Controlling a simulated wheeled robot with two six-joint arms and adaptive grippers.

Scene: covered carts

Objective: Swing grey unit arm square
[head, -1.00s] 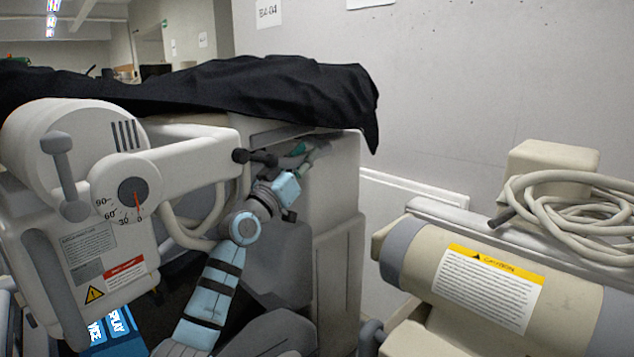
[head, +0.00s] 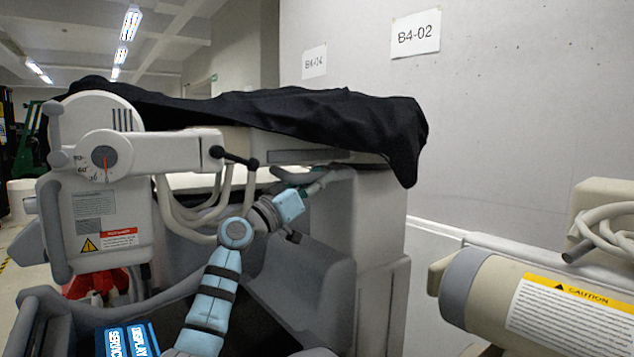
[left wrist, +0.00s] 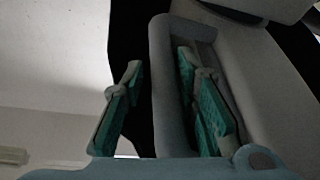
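The grey unit (head: 108,215) stands at the left, with a round dial (head: 105,158) marked in degrees; its red pointer is near the low end. The unit's arm (head: 175,150) reaches right from the dial under a black cover and ends near a black-knobbed lever (head: 235,157). My left gripper (head: 305,186) is beyond the lever to the right, below the cover's edge. In the left wrist view its green-padded fingers (left wrist: 165,105) are spread, with a grey edge (left wrist: 165,80) showing between them; I cannot tell whether they touch it. My right gripper is out of view.
The black cover (head: 290,112) drapes over the cart top and hangs down at its right end. Light hoses (head: 195,212) loop below the arm. At the right, a beige cylinder (head: 550,305) with a caution label and a coiled hose (head: 610,235) stand close. A wall is behind.

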